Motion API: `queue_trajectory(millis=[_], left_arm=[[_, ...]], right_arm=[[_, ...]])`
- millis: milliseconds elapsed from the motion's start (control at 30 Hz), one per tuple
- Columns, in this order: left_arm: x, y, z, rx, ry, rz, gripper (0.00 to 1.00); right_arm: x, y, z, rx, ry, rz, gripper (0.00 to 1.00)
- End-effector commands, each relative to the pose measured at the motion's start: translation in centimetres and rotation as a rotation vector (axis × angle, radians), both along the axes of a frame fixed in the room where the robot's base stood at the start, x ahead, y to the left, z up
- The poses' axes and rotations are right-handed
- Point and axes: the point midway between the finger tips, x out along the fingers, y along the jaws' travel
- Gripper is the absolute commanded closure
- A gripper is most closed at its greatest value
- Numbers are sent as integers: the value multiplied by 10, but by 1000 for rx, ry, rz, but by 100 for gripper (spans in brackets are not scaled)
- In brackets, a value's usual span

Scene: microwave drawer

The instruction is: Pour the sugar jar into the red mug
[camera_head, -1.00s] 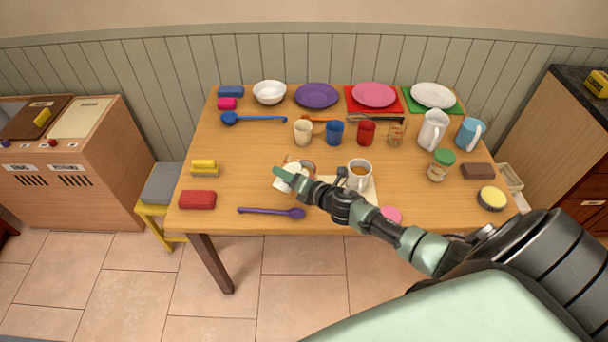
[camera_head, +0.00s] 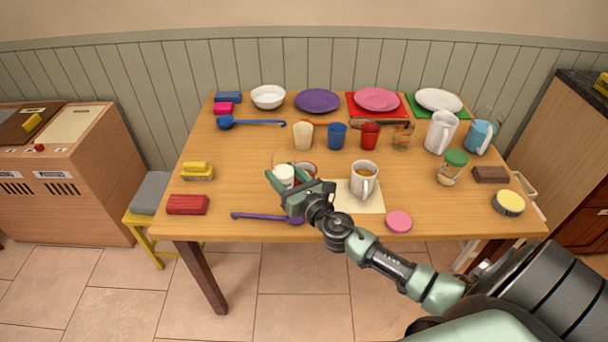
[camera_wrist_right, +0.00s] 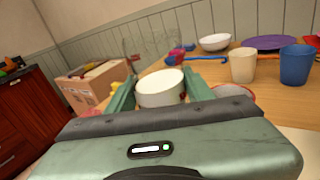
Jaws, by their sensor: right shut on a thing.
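My right gripper (camera_head: 285,181) is shut on the sugar jar (camera_head: 284,173), a clear jar with white inside. It holds the jar near the front left of the table, roughly upright. In the right wrist view the jar (camera_wrist_right: 160,88) sits between both green fingers. A mug with a reddish rim (camera_head: 306,168) is just right of the jar, partly hidden by the gripper; its rim also shows in the wrist view (camera_wrist_right: 234,92). A plain red cup (camera_head: 370,136) stands farther back. Whether the jar touches the table is unclear. My left gripper is not in view.
A white mug with brown drink (camera_head: 364,178) stands on a cream mat (camera_head: 340,200) to the right. A purple spoon (camera_head: 266,217) lies in front. A cream cup (camera_head: 303,135) and blue cup (camera_head: 337,135) stand behind. The table left of the jar has free room.

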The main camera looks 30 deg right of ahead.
Motion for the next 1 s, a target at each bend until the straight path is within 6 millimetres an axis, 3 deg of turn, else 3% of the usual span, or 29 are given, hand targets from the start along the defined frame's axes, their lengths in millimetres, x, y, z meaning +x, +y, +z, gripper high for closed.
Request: queue_trajectory(millis=[500,1000], left_arm=[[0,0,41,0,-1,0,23],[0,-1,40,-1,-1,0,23]], right_arm=[[0,0,42,3,0,1,98],[0,0,40,4,1,1,98]])
